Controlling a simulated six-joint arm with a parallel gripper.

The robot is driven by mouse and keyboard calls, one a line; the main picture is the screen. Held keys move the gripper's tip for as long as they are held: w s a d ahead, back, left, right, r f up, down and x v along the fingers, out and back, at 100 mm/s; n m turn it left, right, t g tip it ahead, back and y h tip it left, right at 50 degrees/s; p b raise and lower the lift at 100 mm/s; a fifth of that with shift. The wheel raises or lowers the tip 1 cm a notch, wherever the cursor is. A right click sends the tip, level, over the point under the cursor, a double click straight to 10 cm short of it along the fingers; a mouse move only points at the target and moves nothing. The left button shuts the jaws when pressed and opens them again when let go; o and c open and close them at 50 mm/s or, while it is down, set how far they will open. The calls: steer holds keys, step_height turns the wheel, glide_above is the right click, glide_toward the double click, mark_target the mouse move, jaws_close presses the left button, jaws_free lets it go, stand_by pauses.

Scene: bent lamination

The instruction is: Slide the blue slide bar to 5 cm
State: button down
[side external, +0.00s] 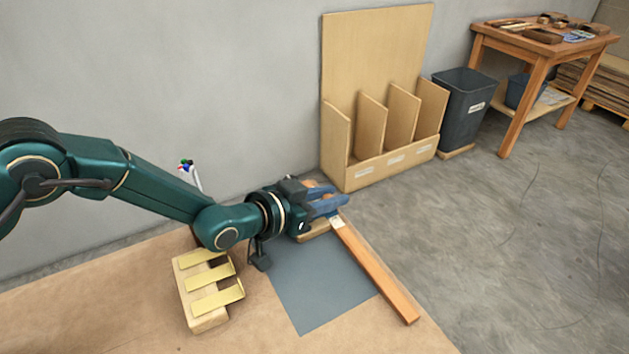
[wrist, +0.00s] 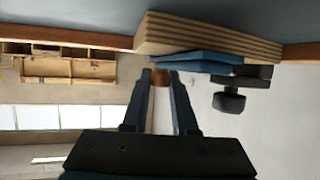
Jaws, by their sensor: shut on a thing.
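My gripper (side external: 338,203) reaches over the far end of the grey mat, its two fingers pointing right. In the wrist view my gripper (wrist: 160,78) has its fingertips on either side of a small brown piece (wrist: 160,72) and is shut on it. A flat blue piece (wrist: 205,63), which looks like the blue slide bar, lies against a layered wooden block (wrist: 205,40), right beside the fingertips. I cannot tell whether the brown piece is joined to it. In the side view the fingers hide most of this area. No scale marks are readable.
An orange-brown wooden strip (side external: 375,272) runs along the right edge of the grey mat (side external: 318,287). A wooden block with brass plates (side external: 208,290) stands to the left. A black knob (wrist: 229,102) sits beside the blue piece. A wooden rack (side external: 375,90) stands behind.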

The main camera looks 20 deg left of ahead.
steer(key=shift+w+r, duration=0.1)
steer(key=c, duration=0.7)
jaws_free()
step_height(320, 180, up, 4)
steer(key=shift+r, duration=0.25)
steer(key=a+r, duration=0.2)
steer(key=a, duration=0.2)
steer(key=a+r, duration=0.2)
steer(key=a, duration=0.1)
steer(key=a+r, duration=0.2)
steer(key=a, duration=0.2)
steer(key=shift+w+a+r, duration=0.2)
steer(key=shift+w+a, duration=0.05)
steer(key=shift+a, duration=0.1)
